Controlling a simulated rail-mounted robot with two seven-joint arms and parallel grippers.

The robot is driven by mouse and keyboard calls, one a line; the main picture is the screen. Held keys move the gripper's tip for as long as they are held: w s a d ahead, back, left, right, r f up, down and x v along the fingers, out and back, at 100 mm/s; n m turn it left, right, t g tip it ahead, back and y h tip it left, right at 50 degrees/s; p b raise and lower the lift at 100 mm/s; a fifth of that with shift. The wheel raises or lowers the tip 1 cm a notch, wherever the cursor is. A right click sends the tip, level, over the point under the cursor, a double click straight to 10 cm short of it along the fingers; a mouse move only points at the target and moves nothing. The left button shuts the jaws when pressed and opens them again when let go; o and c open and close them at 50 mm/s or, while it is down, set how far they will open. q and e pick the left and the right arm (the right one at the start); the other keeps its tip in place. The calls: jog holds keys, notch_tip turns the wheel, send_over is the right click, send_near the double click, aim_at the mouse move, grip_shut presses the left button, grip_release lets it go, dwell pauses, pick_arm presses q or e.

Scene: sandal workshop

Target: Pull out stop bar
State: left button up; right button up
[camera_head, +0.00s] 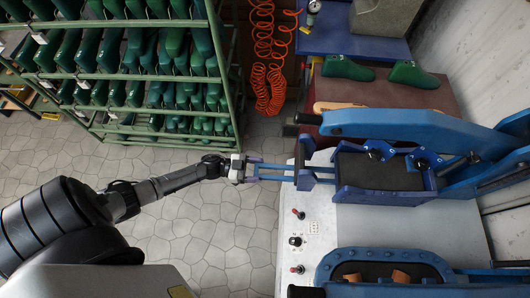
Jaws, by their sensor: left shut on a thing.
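The stop bar (275,174) is a narrow blue frame of two parallel rods. It reaches out to the left from the upper blue press (345,193), past the edge of the white machine top. My left gripper (241,169) is shut on its outer left end, over the tiled floor. The fingers partly hide that end. The press holds a dark pad (380,171). My right gripper is not in view.
A green rack (228,95) full of green shoe lasts stands at upper left. Orange coiled hoses (266,75) hang behind. Two green lasts (348,69) lie on a brown surface. A second blue press (385,254) is at lower right.

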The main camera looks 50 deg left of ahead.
pick_arm(q)
jog(key=shift+v, duration=0.85)
jog(key=o, duration=1.1)
jog(key=shift+s+a, duration=0.2)
jog(key=shift+o, duration=0.9)
jog(key=shift+w+d, duration=0.1)
jog(key=shift+d, duration=0.05)
jog(key=v, duration=1.3)
jog(key=shift+s+a, duration=0.25)
jog(key=shift+a, duration=0.05)
